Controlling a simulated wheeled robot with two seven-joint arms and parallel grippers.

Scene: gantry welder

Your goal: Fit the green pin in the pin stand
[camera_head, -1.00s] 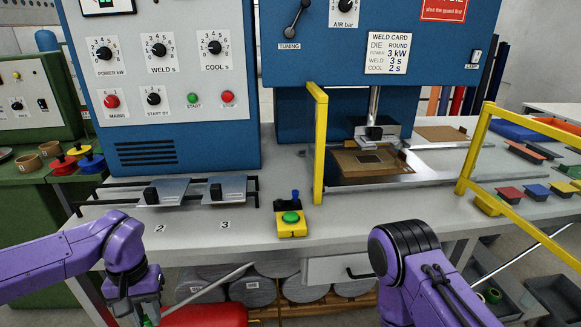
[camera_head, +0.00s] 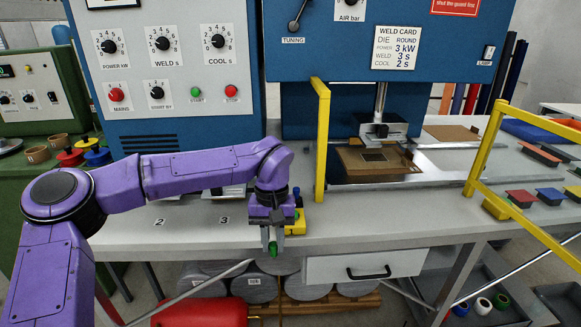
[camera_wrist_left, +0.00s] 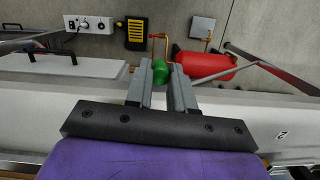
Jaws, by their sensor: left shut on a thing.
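My left gripper (camera_head: 274,236) hangs over the front edge of the bench, pointing down, shut on the green pin (camera_head: 272,248). The pin's green end shows between the two fingers in the left wrist view (camera_wrist_left: 160,72). A blue pin (camera_head: 298,194) stands upright just behind and right of the gripper. The dark stand around its base is mostly hidden by my gripper. My right gripper is not in view.
A yellow button box (camera_head: 300,222) is partly hidden behind my gripper. A yellow guard post (camera_head: 321,145) rises to its right. The bench top (camera_head: 400,215) is clear right of the post. A drawer (camera_head: 362,266) is below, and a red tank (camera_head: 205,313) is under the bench.

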